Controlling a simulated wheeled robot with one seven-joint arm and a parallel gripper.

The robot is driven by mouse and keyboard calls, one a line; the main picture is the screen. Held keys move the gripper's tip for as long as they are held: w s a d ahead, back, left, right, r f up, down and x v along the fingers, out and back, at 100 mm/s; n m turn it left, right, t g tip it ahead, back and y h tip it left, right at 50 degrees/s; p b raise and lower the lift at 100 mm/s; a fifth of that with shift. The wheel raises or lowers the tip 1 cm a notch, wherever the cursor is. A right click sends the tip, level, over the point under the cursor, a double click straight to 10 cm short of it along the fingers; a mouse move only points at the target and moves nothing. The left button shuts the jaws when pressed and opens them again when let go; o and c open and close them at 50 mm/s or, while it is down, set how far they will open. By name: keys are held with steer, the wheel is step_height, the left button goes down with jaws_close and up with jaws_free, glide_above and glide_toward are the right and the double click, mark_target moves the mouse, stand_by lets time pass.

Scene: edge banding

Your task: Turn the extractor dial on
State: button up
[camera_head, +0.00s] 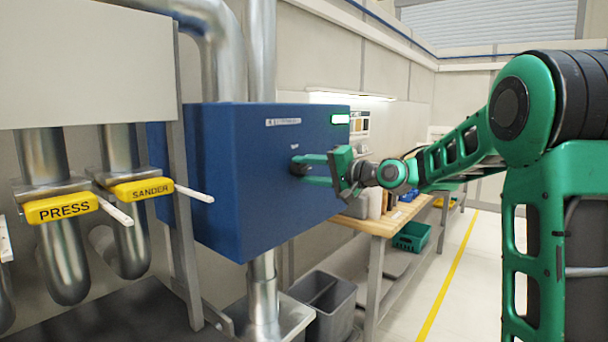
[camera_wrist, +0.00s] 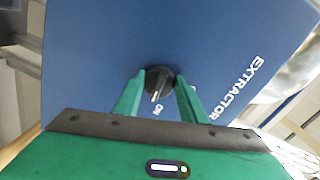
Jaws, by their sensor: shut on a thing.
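The extractor is a large blue box (camera_head: 235,180) on the wall, with the word EXTRACTOR on its face in the wrist view. Its dial (camera_wrist: 159,80) is a small black round knob with a pale pointer mark, beside the printed word ON. My gripper (camera_head: 302,169) reaches the box's front face from the right, and its green fingers are shut on the dial. In the wrist view my gripper (camera_wrist: 160,85) has one finger on each side of the dial. In the head view the fingers mostly hide the dial.
Yellow levers marked PRESS (camera_head: 62,208) and SANDER (camera_head: 143,188) sit on metal ducts at left. A wooden bench (camera_head: 385,222) stands behind my gripper. A grey bin (camera_head: 325,303) is on the floor below the box. The floor right of the yellow line is clear.

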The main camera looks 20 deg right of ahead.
steer(key=shift+w+d+m, duration=0.15)
steer(key=shift+d+m, duration=0.25)
steer(key=shift+m, duration=0.2)
steer(key=o, duration=1)
steer(key=shift+c, duration=0.2)
steer(key=shift+o, duration=0.5)
steer(key=shift+a, duration=0.15)
steer(key=v, duration=1)
steer(key=shift+s+d, duration=0.2)
steer(key=shift+s, duration=0.1)
